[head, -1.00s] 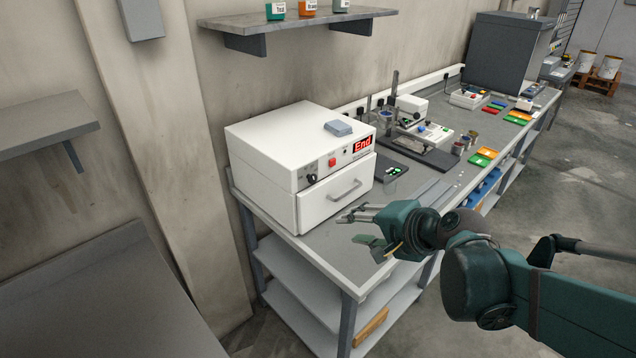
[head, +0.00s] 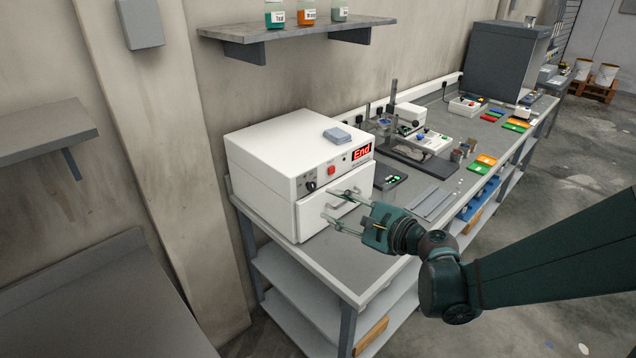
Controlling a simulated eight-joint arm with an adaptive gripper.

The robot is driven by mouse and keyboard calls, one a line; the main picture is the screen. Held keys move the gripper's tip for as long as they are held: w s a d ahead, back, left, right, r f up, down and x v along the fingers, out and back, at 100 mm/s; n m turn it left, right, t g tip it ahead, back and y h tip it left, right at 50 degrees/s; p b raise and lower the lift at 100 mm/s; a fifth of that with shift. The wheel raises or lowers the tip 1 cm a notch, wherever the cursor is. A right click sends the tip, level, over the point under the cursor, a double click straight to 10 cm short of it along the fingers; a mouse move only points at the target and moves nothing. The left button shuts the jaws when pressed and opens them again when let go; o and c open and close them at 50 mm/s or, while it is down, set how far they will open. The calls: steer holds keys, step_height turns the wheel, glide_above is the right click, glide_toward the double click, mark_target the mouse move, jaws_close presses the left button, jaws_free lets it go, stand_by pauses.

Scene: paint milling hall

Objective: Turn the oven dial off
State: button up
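The white oven (head: 262,160) stands at the near left end of the workbench. Its small black dial (head: 311,186) is at the left of the front control panel; its setting is too small to read. A red button and a lit red display (head: 362,152) reading "End" are to its right. The oven door (head: 318,218) below looks shut, with a bar handle. My gripper (head: 328,204) is open and empty in front of the door, fingers spread and pointing left. In the picture its fingertips are just below and right of the dial; contact cannot be told.
A blue-grey block (head: 338,134) lies on the oven top. A dark pad (head: 388,177) and lab equipment stand to the right on the bench (head: 345,265). A wall shelf (head: 297,27) with several jars hangs above. The bench front is mostly clear.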

mark_target(313, 187)
steer(key=shift+w+d+f+m+t+y, duration=0.1)
steer(key=shift+w+m+t+y, duration=0.3)
steer(key=shift+w+m, duration=0.45)
steer(key=shift+w+d+f+m+t+y, duration=0.1)
steer(key=shift+w+m+t+y, duration=0.35)
steer(key=shift+m, duration=0.6)
steer(key=shift+w+a, duration=0.1)
steer(key=shift+w, duration=0.15)
steer(key=shift+b+x, duration=0.5)
steer(key=shift+x, duration=3.3)
steer(key=shift+c, duration=0.5)
steer(key=c, duration=0.8)
